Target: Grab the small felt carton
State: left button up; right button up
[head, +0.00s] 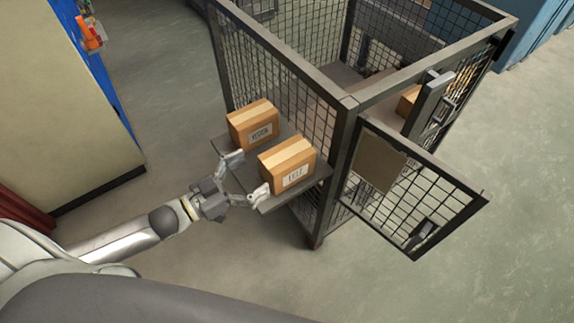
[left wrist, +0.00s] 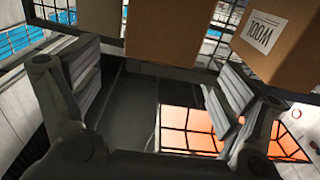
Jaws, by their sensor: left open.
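Two brown cardboard cartons stand side by side on a grey shelf (head: 318,180) at the cage's left side. The farther carton (head: 251,121) has a white label that looks like RESIN. The nearer carton (head: 276,176) has a shorter label, perhaps FELT, too small to be sure. In the left wrist view, a carton at the upper right (left wrist: 262,60) bears an upside-down label resembling WOOL; another plain carton face (left wrist: 180,35) is beside it. I cannot firmly match these. My left gripper (head: 246,176) is open and empty at the shelf's left edge, fingers apart, close to the cartons.
A wire-mesh cage (head: 300,85) rises behind the shelf. Its mesh door (head: 440,195) swings out to the right. Another carton (head: 408,100) is inside the cage. A beige cabinet (head: 60,100) stands at left. The floor between cabinet and cage is clear.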

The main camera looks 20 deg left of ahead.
aim_at(283, 156)
pick_arm(q)
jog(key=b+x, duration=0.1)
jog(key=x, duration=0.2)
jog(key=shift+w+d+f, duration=0.1)
jog(key=shift+w+d, duration=0.2)
jog(key=b+x, duration=0.2)
jog(key=x, duration=0.2)
jog(key=shift+w+d+b, duration=0.15)
jog(key=shift+w+b, duration=0.1)
jog(key=shift+b, duration=0.05)
jog(key=shift+w+d, duration=0.2)
jog(key=shift+w, duration=0.1)
jog(key=c, duration=1.1)
